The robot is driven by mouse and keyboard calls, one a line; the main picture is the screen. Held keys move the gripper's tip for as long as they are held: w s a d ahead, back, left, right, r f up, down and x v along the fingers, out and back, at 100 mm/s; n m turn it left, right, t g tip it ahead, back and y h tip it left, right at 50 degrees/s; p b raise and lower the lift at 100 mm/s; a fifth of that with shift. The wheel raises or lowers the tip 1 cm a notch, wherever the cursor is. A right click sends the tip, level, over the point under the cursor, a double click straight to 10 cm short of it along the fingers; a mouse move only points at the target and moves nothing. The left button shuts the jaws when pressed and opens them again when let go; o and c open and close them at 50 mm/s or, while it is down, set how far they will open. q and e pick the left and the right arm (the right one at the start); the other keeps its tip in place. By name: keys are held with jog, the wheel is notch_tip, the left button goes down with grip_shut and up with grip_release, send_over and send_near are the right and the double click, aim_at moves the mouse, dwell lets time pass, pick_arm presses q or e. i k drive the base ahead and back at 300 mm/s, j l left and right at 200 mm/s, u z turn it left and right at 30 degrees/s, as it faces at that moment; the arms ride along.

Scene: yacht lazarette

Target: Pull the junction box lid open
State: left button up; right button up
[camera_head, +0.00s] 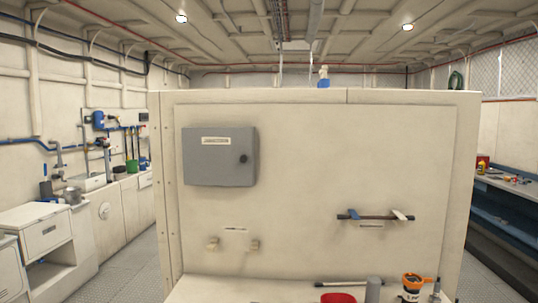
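The junction box (217,172) is a grey rectangular box on the upper left of the cream panel ahead. Its lid (212,165) looks shut. The lid carries a white label (215,141) near the top and a dark round knob (243,159) near its right edge. Neither of my grippers shows in the head view.
A dark bar with a blue clip and a pale clip (373,216) is on the panel's right. Two pale hooks (231,244) sit below the box. A ledge (240,290) at the bottom holds a red bowl (338,298), a grey cylinder (374,289) and an orange-topped container (413,287).

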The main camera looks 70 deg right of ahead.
aim_at(213, 156)
jog(key=z, duration=1.8)
